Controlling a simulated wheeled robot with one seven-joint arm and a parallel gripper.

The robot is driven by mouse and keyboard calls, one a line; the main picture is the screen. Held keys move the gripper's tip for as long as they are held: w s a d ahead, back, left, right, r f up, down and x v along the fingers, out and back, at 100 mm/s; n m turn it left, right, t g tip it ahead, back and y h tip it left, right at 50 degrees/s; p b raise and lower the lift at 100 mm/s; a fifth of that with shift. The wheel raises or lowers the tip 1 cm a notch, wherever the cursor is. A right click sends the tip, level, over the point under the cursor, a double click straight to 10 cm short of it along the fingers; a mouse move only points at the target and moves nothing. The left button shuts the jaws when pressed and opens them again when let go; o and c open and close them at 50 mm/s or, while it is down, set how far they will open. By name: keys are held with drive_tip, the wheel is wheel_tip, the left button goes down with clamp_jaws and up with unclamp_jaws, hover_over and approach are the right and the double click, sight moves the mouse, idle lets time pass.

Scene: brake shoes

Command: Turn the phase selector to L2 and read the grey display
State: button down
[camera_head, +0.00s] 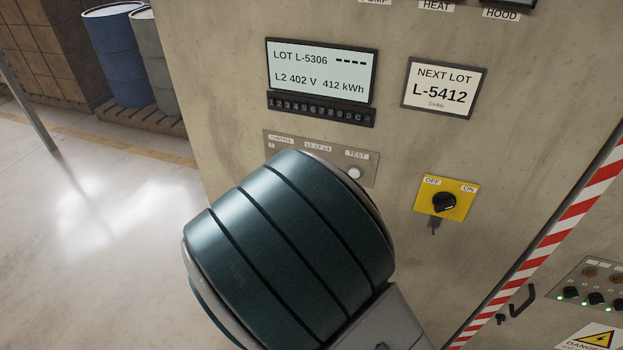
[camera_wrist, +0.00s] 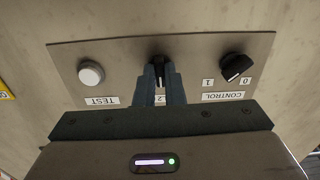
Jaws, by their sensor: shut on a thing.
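The grey display (camera_head: 320,70) on the cabinet is lit and reads "LOT L-5306 ----" above "L2 402 V 412 kWh". The phase selector (camera_wrist: 158,60) is the black middle knob on the small panel in the wrist view, which is upside down. My gripper (camera_wrist: 160,76) is shut on this knob, one finger on each side. Its fingers cover most of the selector's label; only a "2" shows between them. In the head view my arm hides the selector, but the "L1 L2 L3" label (camera_head: 318,146) shows above it.
The CONTROL knob (camera_wrist: 236,67) and the white TEST button (camera_wrist: 91,74) flank the selector closely. A keypad strip (camera_head: 320,109) sits under the display. A "NEXT LOT L-5412" sign (camera_head: 444,88) and a yellow OFF/ON switch (camera_head: 445,198) are to the right.

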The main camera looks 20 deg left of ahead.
idle(0.3)
drive_tip(key=c, duration=1.5)
unclamp_jaws()
drive_tip(key=s, duration=0.4)
drive_tip(key=s+b, duration=0.1)
drive_tip(key=s, duration=0.4)
drive_tip(key=s+a+b, duration=0.1)
drive_tip(key=s, duration=0.4)
drive_tip(key=shift+w, duration=0.2)
